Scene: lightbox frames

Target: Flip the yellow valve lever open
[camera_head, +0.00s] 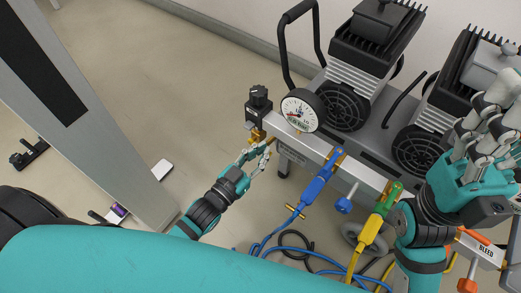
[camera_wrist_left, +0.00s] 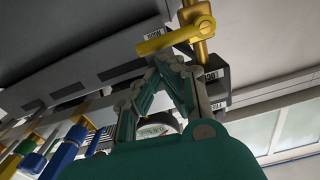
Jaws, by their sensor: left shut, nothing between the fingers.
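The yellow valve lever (camera_wrist_left: 168,40) shows in the left wrist view, sticking out to the left from a yellow valve body (camera_wrist_left: 198,18). In the head view the small yellow valve (camera_head: 257,135) sits below a black knobbed regulator (camera_head: 259,104) at the manifold's left end. My left gripper (camera_head: 262,151) is just below the valve, its fingers shut and empty. In the left wrist view its fingertips (camera_wrist_left: 171,62) come together just under the lever; I cannot tell whether they touch it. My right gripper (camera_head: 490,130) is at the right edge, away from the valve, its fingers partly overlapping.
A pressure gauge (camera_head: 302,110) stands right of the valve. Blue (camera_head: 318,180) and yellow (camera_head: 371,231) hose couplings hang from the metal manifold (camera_head: 355,171). Compressor motors (camera_head: 378,38) stand behind. A grey post (camera_head: 88,110) rises at left, with bare floor between it and the compressor.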

